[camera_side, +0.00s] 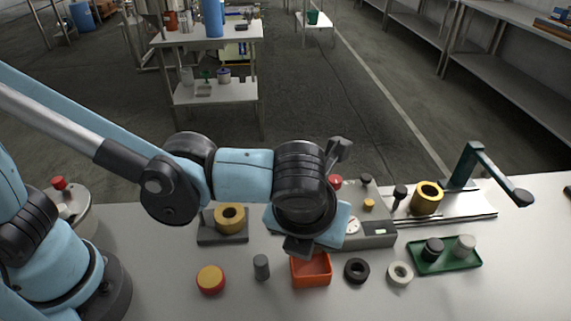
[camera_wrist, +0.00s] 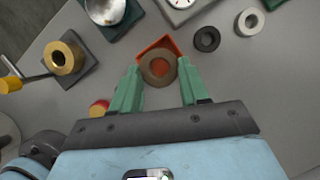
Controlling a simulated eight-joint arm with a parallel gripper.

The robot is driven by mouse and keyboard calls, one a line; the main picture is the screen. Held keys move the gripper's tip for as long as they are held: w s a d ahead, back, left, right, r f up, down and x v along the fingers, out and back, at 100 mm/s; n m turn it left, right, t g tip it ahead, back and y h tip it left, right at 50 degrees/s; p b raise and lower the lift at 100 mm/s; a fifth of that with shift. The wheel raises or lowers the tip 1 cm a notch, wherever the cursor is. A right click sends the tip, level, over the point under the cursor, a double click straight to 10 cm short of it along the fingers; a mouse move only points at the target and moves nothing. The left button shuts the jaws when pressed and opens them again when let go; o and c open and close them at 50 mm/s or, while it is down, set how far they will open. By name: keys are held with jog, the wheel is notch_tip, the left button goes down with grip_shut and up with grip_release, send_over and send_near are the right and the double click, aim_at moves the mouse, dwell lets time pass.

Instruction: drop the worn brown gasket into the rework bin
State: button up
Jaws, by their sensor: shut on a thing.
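The worn brown gasket (camera_wrist: 160,83) is a flat ring held between the green fingertips of my gripper (camera_wrist: 158,66) in the wrist view. The orange bin (camera_side: 311,281) stands open on the bench below my wrist in the side view. In the wrist view the bin (camera_wrist: 143,53) shows behind the gasket, which overlaps its near part. The gasket appears above the bin; its height is hard to tell. In the side view my wrist hides the fingertips and the gasket.
A black ring (camera_side: 357,270) and a pale ring (camera_side: 400,273) lie right of the bin. A dark cylinder (camera_side: 261,267) and a red-yellow round piece (camera_side: 211,280) stand left. A grey gauge box (camera_side: 378,241) is behind; a green tray (camera_side: 465,262) is farther right.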

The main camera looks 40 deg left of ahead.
jog(key=shift+f, duration=0.15)
jog(key=shift+f, duration=2.15)
jog(key=o, duration=1.5)
jog(key=shift+r, duration=0.15)
jog(key=shift+r, duration=2.85)
